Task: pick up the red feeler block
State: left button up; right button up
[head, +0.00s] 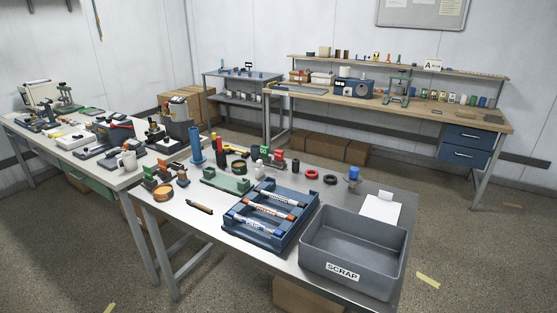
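A small red block (279,156) stands at the back of the near table, behind the blue tray. It is the item most like the red feeler block, but it is too small to be sure. A small green block (264,151) stands just left of it, and a dark item is close on its right. A tall red piece (219,144) stands farther left, and a red ring (312,174) lies to the right. Neither of my grippers shows in the head view.
The near table (200,228) also holds a blue tray (262,243) of labelled tubes, a grey SCRAP bin (352,240), a blue cylinder (195,146), a green fixture (226,180) and a black ring (330,180). Crowded benches stand at left and back. Floor shows between them.

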aim_at(278, 154)
jog(key=i+j+z, duration=0.2)
jog(key=j, duration=0.15)
jog(key=i+j+z, duration=0.2)
jog(key=j, duration=0.2)
jog(key=i+j+z, duration=0.2)
jog(key=j, duration=0.2)
jog(key=k+l, duration=0.05)
